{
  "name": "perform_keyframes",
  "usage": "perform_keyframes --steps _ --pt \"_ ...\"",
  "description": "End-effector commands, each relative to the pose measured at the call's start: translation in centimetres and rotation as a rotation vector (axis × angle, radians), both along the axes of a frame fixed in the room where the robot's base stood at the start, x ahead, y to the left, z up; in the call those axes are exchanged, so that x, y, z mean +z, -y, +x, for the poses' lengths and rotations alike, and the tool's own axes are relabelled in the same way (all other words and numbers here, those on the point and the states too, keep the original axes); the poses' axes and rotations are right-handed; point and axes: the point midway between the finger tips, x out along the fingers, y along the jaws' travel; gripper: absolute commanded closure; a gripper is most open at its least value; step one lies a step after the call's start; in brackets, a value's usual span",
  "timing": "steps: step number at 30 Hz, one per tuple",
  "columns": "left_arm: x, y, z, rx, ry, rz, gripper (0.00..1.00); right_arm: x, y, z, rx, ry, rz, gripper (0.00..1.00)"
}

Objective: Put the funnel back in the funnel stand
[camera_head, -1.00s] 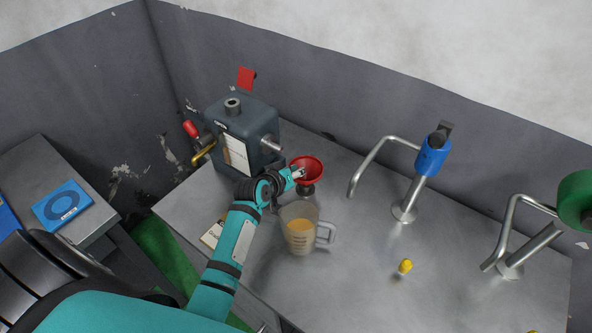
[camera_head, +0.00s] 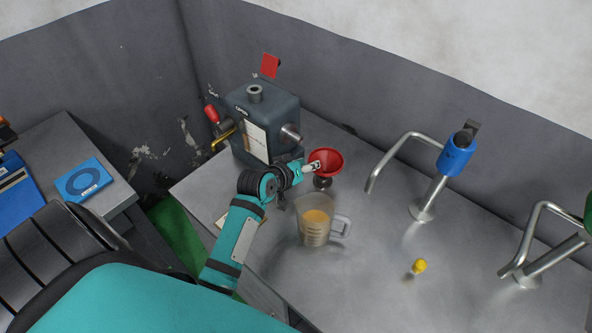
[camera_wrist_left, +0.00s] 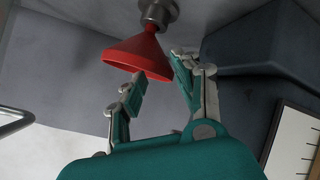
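The red funnel (camera_head: 331,160) sits upright, wide mouth up, on the dark funnel stand (camera_head: 323,183) beside the grey machine. In the left wrist view the picture is inverted: the funnel (camera_wrist_left: 133,53) has its spout end at the grey stand socket (camera_wrist_left: 158,12). My left gripper (camera_head: 314,166) is at the funnel's left rim. In the wrist view its fingers (camera_wrist_left: 160,72) are apart, with the rim's edge between or close to them; contact is unclear. How deep the spout sits is hidden. My right gripper is not in view.
A clear jug (camera_head: 314,230) of amber liquid stands in front of the funnel. The grey machine (camera_head: 262,115) is behind my left wrist. A blue-topped tap (camera_head: 456,155) and a small yellow part (camera_head: 419,266) are to the right, with clear bench between.

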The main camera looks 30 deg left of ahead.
Motion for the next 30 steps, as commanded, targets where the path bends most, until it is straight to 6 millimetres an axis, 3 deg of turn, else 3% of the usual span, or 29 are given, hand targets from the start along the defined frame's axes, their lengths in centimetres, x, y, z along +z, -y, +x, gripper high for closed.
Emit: perform_keyframes --steps 6,12,30 --pt "2.2 -0.2 -3.8 -0.001 0.0 0.002 0.68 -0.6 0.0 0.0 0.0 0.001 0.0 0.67" --pt "3.5 -0.3 -5.7 -0.001 -0.001 0.001 0.68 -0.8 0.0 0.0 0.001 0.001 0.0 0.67" --pt "3.8 -0.4 -6.1 -0.001 -0.001 0.001 0.68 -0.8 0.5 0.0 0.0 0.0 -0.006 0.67"
